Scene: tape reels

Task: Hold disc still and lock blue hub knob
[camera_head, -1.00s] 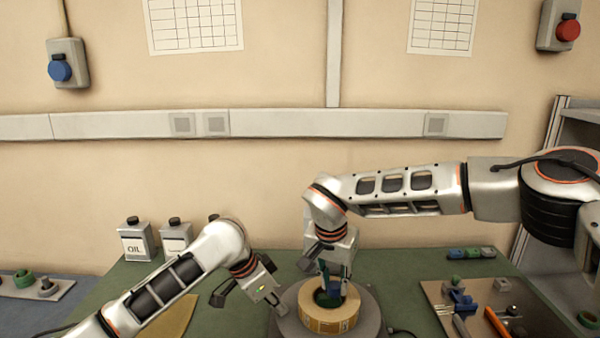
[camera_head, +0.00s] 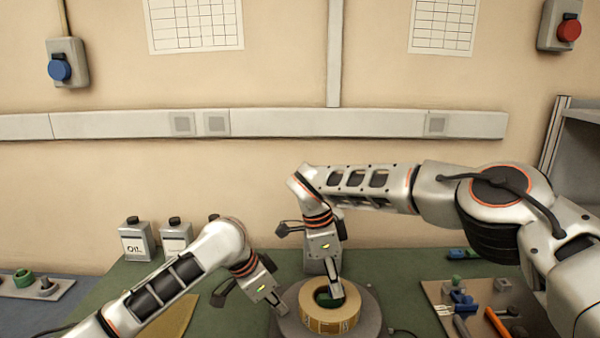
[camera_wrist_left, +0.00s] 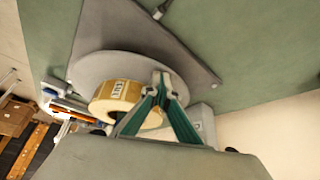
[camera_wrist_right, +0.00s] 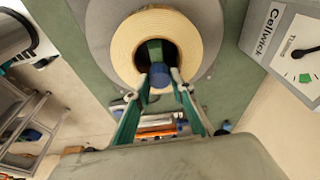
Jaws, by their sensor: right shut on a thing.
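A cream tape reel (camera_head: 318,317) lies on the round grey disc (camera_head: 368,318). The blue hub knob (camera_wrist_right: 158,76) sits in the reel's centre hole; in the head view it is hidden. My right gripper (camera_head: 334,292) points down into that hole and is shut on the knob, with its fingertips (camera_wrist_right: 166,77) on either side. My left gripper (camera_head: 283,309) is low at the disc's left edge. In the left wrist view its fingertips (camera_wrist_left: 167,87) are close together over the disc, beside the reel (camera_wrist_left: 117,100). I cannot tell whether they touch the disc.
A tool board (camera_head: 432,292) with blue parts and orange-handled tools lies at the right. An oil can (camera_head: 136,242) and other cans stand at the back left. A grey Cellwick timer box (camera_wrist_right: 290,45) stands near the disc.

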